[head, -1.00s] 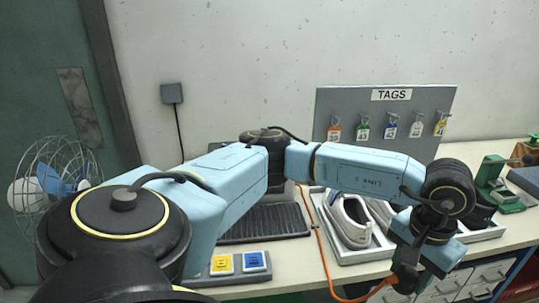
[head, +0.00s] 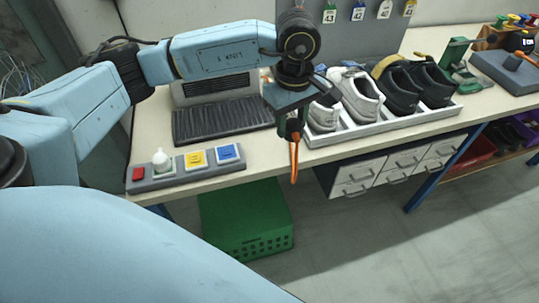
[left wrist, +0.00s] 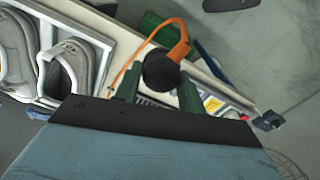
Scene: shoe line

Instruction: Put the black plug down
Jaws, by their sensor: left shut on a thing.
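My left gripper (head: 291,124) is shut on the black plug (head: 293,136), above the bench's front edge, by the left end of the shoe tray. The orange cable (head: 294,163) shows below the plug in the head view. In the left wrist view, the round black plug (left wrist: 160,72) sits between the two green fingers, with the orange cable (left wrist: 170,25) looping from it. The plug appears held clear of the bench. My right gripper is not in view.
The shoe tray (head: 385,131) holds white and black shoes right of the gripper. A button panel (head: 141,185) and a black ribbed mat (head: 222,122) are to the left. A green crate (head: 245,236) stands on the floor below. Bare bench top (head: 255,163) lies between panel and tray.

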